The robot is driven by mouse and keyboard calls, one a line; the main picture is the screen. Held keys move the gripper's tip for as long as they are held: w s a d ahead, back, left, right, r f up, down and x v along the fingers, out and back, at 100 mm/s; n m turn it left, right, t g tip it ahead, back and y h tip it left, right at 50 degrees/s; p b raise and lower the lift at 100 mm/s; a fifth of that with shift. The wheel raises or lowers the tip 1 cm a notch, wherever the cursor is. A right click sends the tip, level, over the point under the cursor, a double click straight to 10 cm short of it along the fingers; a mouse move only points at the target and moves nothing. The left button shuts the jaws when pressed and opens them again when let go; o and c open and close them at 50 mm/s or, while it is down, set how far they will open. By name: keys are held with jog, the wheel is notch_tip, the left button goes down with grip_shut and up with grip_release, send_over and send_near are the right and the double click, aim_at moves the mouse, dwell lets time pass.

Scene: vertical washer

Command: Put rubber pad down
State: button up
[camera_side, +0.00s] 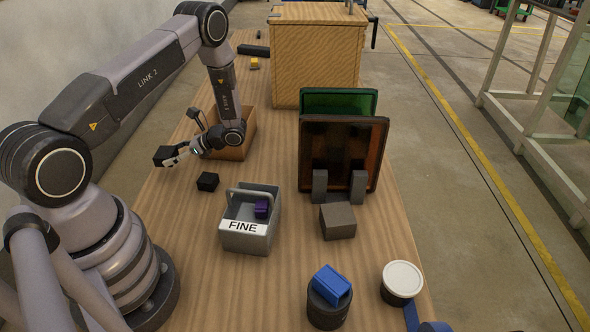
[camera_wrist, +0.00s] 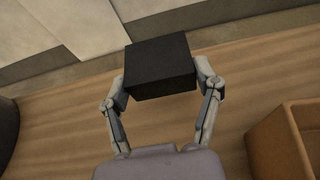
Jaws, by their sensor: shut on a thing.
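The rubber pad, a black block (camera_side: 163,156), is held between the fingers of my gripper (camera_side: 172,155) near the table's left edge. In the wrist view the pad (camera_wrist: 160,66) sits across the two fingertips of my gripper (camera_wrist: 161,84), with a finger on each side. The gripper is shut on it. The pad appears to be above the table, but its exact height is hard to tell.
A second black block (camera_side: 207,181) lies on the wooden table (camera_side: 190,262) nearby. An open brown box (camera_side: 236,153) stands right of my gripper. A grey "FINE" caddy (camera_side: 249,239) holds a purple piece (camera_side: 261,208). Dark and green panels (camera_side: 340,150) stand upright further right.

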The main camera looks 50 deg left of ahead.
aim_at(181, 171)
jog(key=shift+w+a+f, duration=0.35)
jog(key=shift+f, duration=0.25)
jog(key=shift+w+a+f, duration=0.1)
jog(key=shift+f, duration=1.55)
jog(key=o, duration=0.9)
jog(key=shift+f, duration=0.15)
jog(key=shift+r, duration=0.2)
jog(key=v, duration=0.7)
jog(key=shift+w+r, duration=0.1)
jog(key=shift+w, duration=0.05)
